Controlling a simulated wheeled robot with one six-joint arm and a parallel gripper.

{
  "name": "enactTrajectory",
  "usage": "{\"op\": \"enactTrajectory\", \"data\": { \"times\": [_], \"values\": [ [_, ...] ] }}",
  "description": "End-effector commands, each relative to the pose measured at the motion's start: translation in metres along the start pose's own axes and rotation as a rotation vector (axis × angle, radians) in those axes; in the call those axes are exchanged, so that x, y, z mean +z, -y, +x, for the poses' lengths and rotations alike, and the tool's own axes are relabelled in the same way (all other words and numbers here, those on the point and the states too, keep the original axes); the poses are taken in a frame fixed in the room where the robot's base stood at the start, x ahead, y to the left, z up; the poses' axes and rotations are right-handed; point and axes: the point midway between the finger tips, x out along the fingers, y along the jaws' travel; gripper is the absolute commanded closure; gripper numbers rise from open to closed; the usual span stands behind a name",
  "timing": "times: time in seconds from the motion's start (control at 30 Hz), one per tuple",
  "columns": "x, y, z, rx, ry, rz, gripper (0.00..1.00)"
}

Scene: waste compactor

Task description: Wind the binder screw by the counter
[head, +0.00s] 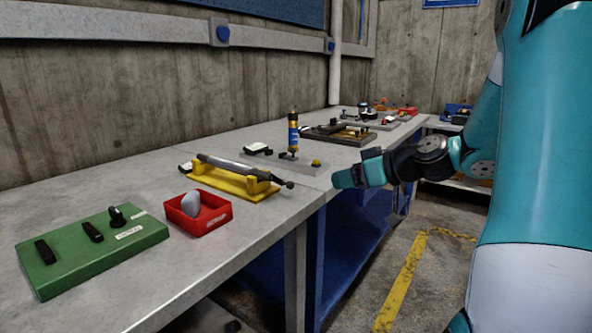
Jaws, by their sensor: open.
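A long dark grey rod (237,168) lies across a yellow cradle (232,183) on the workbench; it looks like the binder screw, but I cannot be sure. Its right end has a dark ball knob (290,185) that sticks out toward the bench's front edge. A small black-and-white box (186,168), perhaps the counter, sits at the rod's left end. My gripper (341,180) is open and appears empty, to the right of the knob and apart from it, beyond the bench's front edge. The space between its fingers is hard to see at this angle.
A red tray (216,223) with a grey lump and a green board (92,252) with black fittings lie nearer on the left. A gold-and-blue cylinder (293,134) stands on a grey plate behind. A dark frame (338,134) and other fixtures lie farther back. A concrete wall backs the bench.

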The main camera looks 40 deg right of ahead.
Motion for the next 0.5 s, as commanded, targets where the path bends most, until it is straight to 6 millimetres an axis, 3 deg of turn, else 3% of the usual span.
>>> {"op": "enactTrajectory", "data": {
  "times": [0.07,0.17,0.27,0.5],
  "values": [
    [-0.004,-0.013,-0.010,0.034,-0.032,0.001,0.52],
    [-0.005,-0.021,-0.009,0.049,-0.048,-0.002,0.52],
    [-0.005,-0.021,0.003,0.047,-0.048,-0.005,0.52],
    [-0.007,-0.022,0.055,0.043,-0.044,-0.005,0.52]
  ]
}}
